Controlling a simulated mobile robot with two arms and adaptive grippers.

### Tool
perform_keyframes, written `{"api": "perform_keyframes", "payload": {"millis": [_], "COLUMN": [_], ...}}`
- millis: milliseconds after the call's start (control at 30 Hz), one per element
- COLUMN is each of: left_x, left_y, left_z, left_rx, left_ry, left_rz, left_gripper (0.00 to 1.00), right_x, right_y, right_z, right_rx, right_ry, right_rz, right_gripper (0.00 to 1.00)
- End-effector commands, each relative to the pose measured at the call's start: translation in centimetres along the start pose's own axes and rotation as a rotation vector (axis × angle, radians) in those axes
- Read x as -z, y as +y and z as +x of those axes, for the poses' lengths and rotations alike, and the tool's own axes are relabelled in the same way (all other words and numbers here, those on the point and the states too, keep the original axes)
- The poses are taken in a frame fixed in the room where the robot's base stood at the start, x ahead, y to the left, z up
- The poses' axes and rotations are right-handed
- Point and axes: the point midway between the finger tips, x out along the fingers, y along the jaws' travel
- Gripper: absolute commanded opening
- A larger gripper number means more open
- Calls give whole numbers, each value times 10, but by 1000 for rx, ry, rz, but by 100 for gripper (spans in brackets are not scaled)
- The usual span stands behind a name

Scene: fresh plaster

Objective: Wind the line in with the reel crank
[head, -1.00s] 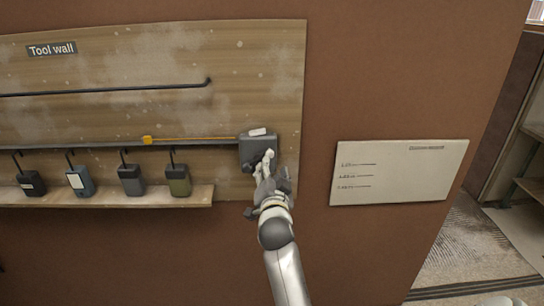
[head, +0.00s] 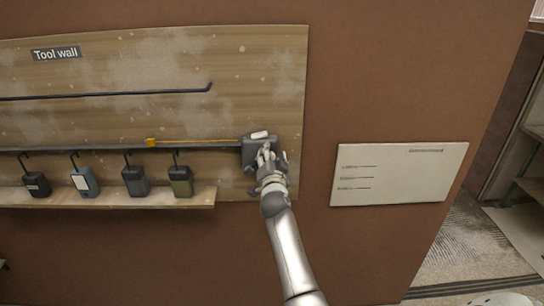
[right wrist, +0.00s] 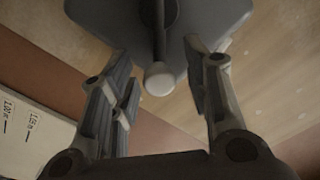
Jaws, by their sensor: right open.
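The dark grey reel box (head: 247,150) is fixed at the right end of the tool wall, with a white label on top. An orange line (head: 205,140) runs left from it to a yellow marker (head: 152,143). My right gripper (head: 270,156) is in front of the reel and hides part of it. In the right wrist view, the crank's pale round knob (right wrist: 159,78) lies between the two open fingers, with a visible gap on each side. The reel's dark body (right wrist: 100,20) is beyond it. My left gripper is not in view.
Several small devices hang on hooks left of the reel, above a wooden shelf (head: 100,203). A long black bar (head: 110,94) runs above the line. A white chart (head: 400,175) is on the brown wall to the right. The wall between reel and chart is clear.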

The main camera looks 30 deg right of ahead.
Motion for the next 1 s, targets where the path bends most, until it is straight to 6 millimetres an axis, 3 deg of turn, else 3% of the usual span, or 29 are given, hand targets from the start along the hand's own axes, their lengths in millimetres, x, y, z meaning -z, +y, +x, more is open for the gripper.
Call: {"api": "perform_keyframes", "payload": {"millis": [200,567,1000], "left_x": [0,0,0], "left_y": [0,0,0], "left_z": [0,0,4], "left_rx": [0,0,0], "left_ry": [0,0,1], "left_rz": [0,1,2], "left_gripper": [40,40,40], "right_x": [0,0,-1], "right_y": [0,0,-4], "right_z": [0,0,0], "right_rx": [0,0,0], "right_ry": [0,0,-1], "right_rz": [0,0,-100], "right_gripper": [44,0,0]}}
